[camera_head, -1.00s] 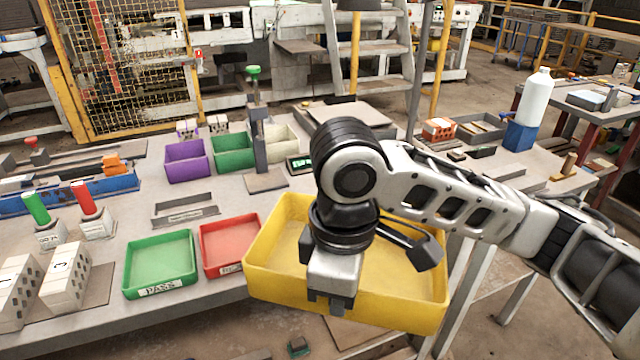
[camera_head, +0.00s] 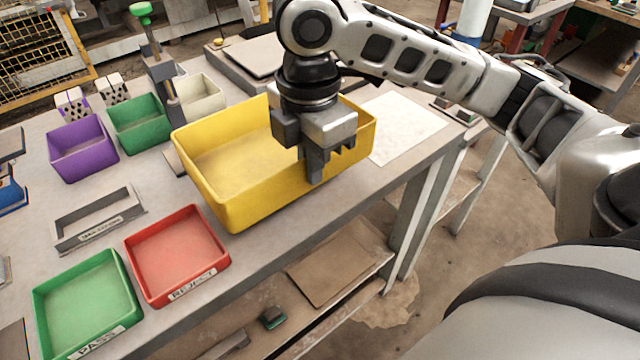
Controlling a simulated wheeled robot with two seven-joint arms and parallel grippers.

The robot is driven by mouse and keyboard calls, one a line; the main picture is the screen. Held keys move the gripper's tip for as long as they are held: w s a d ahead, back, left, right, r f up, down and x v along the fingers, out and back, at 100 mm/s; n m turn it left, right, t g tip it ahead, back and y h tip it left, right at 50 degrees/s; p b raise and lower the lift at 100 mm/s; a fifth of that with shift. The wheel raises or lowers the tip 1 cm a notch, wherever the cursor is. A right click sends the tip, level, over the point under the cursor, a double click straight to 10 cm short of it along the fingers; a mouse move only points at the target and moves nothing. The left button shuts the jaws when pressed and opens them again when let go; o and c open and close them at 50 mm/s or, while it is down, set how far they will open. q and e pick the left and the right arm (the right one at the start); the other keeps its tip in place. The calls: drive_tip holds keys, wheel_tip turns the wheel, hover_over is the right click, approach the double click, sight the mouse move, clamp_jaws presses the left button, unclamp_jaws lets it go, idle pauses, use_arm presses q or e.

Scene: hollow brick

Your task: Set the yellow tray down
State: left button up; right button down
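The yellow tray (camera_head: 236,208) is an empty, deep, open-topped box over the workbench top (camera_head: 300,222), close to its front edge. It looks about level. I cannot tell whether its base touches the bench or hangs slightly above it. My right gripper (camera_head: 316,168) points down at the tray's near wall, right of its middle, and looks shut on that wall. The gripper and wrist hide part of the rim and the tray's inside. My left gripper is not in view.
A red REJECT tray (camera_head: 178,256) and a green PASS tray (camera_head: 88,302) lie left of the yellow tray. Purple (camera_head: 82,150), green (camera_head: 140,124) and cream (camera_head: 202,96) bins stand behind. A white sheet (camera_head: 408,126) lies on the bench at right.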

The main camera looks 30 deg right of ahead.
drive_tip(key=d+f, duration=0.1)
drive_tip(key=w+d+f, duration=0.1)
drive_tip(key=f, duration=0.1)
drive_tip(key=shift+w+d, duration=0.1)
drive_tip(key=shift+w, duration=0.05)
drive_tip(key=f, duration=0.2)
drive_tip(key=f+b, duration=0.1)
drive_tip(key=shift+w+d+f, duration=0.15)
drive_tip(key=shift+d+f, duration=0.1)
drive_tip(key=shift+f, duration=0.05)
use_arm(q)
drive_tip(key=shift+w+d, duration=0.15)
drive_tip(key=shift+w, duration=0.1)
use_arm(e)
drive_tip(key=c, duration=1.6)
unclamp_jaws()
drive_tip(key=shift+f, duration=0.1)
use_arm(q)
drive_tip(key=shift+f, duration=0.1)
